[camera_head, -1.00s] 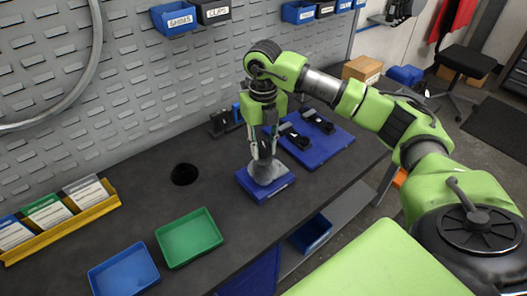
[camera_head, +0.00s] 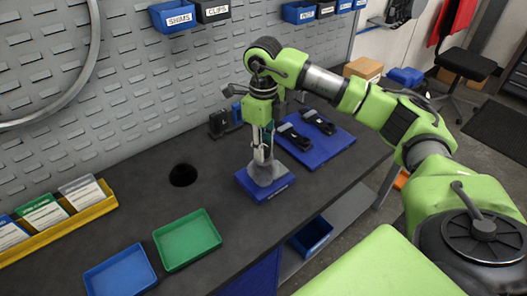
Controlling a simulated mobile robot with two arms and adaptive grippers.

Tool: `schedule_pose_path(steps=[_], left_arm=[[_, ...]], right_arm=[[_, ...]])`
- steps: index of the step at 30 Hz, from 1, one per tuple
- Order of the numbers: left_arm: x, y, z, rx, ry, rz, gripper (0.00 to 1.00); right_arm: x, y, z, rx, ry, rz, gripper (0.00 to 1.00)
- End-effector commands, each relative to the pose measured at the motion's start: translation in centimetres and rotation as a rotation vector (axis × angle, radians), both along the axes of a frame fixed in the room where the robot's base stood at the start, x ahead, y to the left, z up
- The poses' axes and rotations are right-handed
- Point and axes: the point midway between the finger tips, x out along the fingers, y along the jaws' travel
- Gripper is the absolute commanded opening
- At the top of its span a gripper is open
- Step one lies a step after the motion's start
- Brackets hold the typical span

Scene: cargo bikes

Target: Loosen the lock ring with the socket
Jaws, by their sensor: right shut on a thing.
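My right gripper (camera_head: 262,154) points straight down over a blue fixture (camera_head: 265,189) near the bench's front edge. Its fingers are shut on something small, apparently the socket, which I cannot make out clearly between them. Directly below the fingertips is a grey, cone-like part (camera_head: 266,174) on the blue fixture. The fingers hide its top, so I cannot see the lock ring or whether the socket touches it. My left gripper is not in view.
A blue mat (camera_head: 325,152) with dark parts (camera_head: 318,122) lies right of the gripper. Green (camera_head: 187,240) and blue (camera_head: 121,275) trays and a yellow card rack (camera_head: 95,212) stand left.

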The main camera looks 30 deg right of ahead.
Motion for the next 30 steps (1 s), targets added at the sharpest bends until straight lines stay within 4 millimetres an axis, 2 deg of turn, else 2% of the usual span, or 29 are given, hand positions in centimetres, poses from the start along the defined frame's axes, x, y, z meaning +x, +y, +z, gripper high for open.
schedule_pose_path(steps=[1,12,30], left_arm=[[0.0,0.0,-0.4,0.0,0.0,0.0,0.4],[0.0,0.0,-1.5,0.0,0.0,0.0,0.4],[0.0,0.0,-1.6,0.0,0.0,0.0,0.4]], right_arm=[[-0.2,0.1,-0.5,0.0,0.01,0.053,0.0],[-0.3,0.1,-0.5,0.001,0.012,0.466,0.0],[-0.3,0.0,-0.5,0.002,0.014,0.534,0.0]])
